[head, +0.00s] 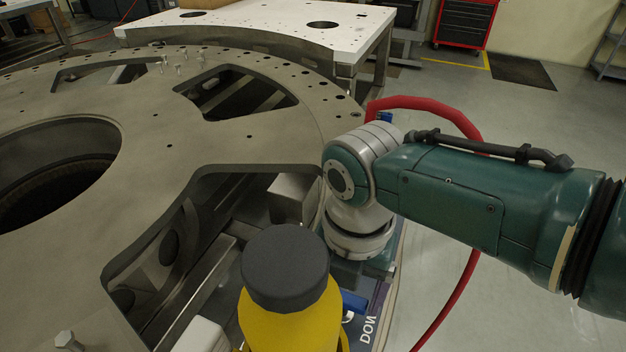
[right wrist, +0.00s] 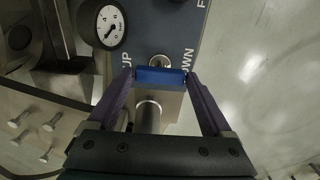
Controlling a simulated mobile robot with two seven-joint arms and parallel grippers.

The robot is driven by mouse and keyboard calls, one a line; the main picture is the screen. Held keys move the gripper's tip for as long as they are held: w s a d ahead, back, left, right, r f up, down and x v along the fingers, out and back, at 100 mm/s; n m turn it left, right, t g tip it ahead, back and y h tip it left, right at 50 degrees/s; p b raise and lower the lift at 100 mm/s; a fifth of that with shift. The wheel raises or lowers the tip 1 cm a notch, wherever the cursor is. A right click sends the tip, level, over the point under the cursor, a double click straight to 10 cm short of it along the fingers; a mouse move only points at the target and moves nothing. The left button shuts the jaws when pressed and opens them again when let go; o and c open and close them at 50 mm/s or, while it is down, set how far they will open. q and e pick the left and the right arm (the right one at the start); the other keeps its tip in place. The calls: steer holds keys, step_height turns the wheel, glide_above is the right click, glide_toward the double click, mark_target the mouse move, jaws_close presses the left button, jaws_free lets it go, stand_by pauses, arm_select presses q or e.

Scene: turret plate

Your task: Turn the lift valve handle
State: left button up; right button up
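The lift valve handle is a blue bar (right wrist: 160,76) on a blue-grey panel (right wrist: 165,40) lettered UP and DOWN, seen in the right wrist view. My right gripper (right wrist: 160,74) has its two purple fingers spread wide, one at each end of the bar. Only a sliver of gap shows, and I cannot tell whether they touch it. In the head view my right arm reaches in from the right and hides these fingers. A blue piece (head: 353,301) beside the DOWN lettering shows there, partly covered. My left gripper is in neither view.
A round pressure gauge (right wrist: 103,25) sits on the panel's left. A large metal turret plate (head: 150,140) with cutouts fills the left. A yellow body with a black cap (head: 285,267) stands in front. A red hose (head: 440,104) curves behind my arm. Open floor lies right.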

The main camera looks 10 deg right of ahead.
mark_target(345, 297)
steer(key=shift+o, duration=1)
step_height(345, 297, up, 10)
steer(key=p, duration=0.3)
